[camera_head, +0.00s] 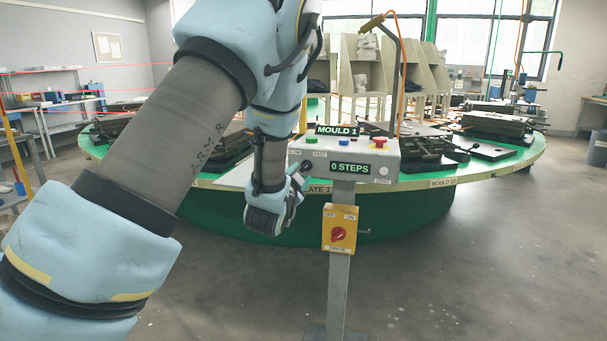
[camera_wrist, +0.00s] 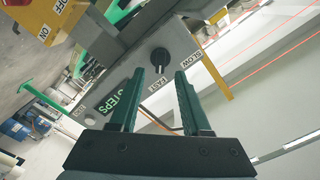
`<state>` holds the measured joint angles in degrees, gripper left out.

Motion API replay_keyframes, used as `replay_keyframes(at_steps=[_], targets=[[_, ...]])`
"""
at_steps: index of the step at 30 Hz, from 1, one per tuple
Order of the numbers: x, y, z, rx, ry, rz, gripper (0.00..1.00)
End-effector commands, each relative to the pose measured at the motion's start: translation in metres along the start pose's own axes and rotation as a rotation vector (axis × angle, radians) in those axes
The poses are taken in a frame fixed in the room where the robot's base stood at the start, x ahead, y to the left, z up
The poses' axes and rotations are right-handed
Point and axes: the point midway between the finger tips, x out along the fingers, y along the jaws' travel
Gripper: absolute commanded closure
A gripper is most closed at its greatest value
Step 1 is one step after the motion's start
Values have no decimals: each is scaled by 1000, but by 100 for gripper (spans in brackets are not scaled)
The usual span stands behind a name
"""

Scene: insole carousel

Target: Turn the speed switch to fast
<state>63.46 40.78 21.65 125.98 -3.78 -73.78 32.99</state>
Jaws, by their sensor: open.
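The grey control box (camera_head: 376,159) stands on a post, with a "MOULD 1" sign and a "0 STEPS" display. In the wrist view, the black round speed knob (camera_wrist: 160,57) sits on the box's grey face (camera_wrist: 146,52), between a "SLOW" label (camera_wrist: 195,57) and a "FAST" label (camera_wrist: 153,84). I cannot tell which label the knob points to. My gripper (camera_wrist: 160,73) is open. Its two green fingers point at the knob, one to each side of it in the picture, and I see no clear contact. In the head view, my gripper is at the box's left end.
A yellow drive switch box (camera_head: 340,235) with a red knob is on the post below. Green, blue and red buttons (camera_head: 344,141) top the control box. The large green carousel table (camera_head: 420,205) with moulds is behind. The floor to the right is clear.

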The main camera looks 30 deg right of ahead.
Motion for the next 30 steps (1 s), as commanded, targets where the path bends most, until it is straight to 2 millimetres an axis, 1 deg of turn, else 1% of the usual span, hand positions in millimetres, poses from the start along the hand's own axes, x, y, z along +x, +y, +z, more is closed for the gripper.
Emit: replay_keyframes(at_steps=[1, 3, 6, 10, 15, 30], targets=[[-11, 2, 1, -2, 0, 0, 52], [-24, 1, 1, -2, 0, 0, 52], [-40, 1, 1, -1, -1, 0, 52], [-53, 1, 1, 0, 0, 0, 52], [-59, 0, 0, 0, 1, 0, 52], [-58, 0, 0, 0, 0, 0, 52]])
